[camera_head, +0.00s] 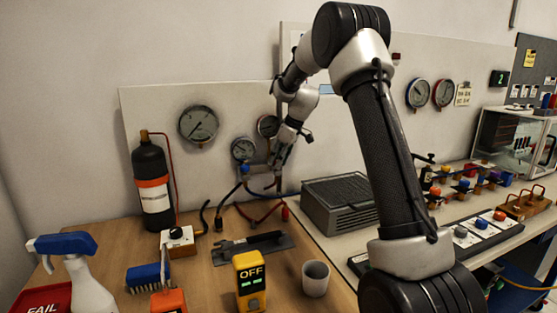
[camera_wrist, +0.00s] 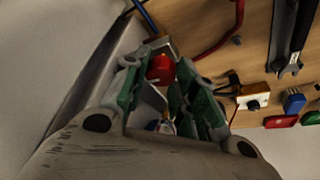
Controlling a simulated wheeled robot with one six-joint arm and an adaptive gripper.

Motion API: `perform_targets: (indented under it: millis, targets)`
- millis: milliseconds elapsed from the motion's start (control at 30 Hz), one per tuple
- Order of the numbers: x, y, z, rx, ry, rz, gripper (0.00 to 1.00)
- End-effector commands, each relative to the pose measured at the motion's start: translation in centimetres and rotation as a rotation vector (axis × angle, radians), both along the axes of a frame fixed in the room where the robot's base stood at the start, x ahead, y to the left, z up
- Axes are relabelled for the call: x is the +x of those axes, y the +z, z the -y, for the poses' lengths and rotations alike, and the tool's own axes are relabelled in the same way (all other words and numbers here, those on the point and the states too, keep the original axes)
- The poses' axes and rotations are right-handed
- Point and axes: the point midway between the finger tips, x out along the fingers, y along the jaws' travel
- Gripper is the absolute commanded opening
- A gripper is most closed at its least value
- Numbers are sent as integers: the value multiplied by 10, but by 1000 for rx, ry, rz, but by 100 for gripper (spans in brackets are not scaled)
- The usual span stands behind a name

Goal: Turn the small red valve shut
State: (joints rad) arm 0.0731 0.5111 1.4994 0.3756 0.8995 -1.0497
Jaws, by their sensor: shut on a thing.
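The small red valve (camera_wrist: 160,69) shows in the wrist view as a red knob between the two green-padded fingers of my gripper (camera_wrist: 158,80). My gripper is shut on it. In the head view my gripper (camera_head: 281,158) is at the pipework in front of the upright panel, below the gauges. The red valve cannot be made out there, as the fingers cover that spot. How far the knob is turned cannot be told.
A blue knob (camera_head: 245,169) sits on the pipework left of my gripper. Gauges (camera_head: 243,149) hang close by on the panel. Hoses run below to the wooden bench (camera_head: 205,272). A grey ridged box (camera_head: 338,203) stands right of the gripper, and a black cylinder (camera_head: 151,180) at the left.

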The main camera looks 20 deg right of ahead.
Motion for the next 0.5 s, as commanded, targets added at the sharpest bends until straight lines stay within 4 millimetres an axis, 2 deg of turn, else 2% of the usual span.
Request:
perform_targets:
  millis: [267,500]
  targets:
    - [-1,0,-1,-1,-107,1,4]
    - [-2,0,-2,-1,-303,1,4]
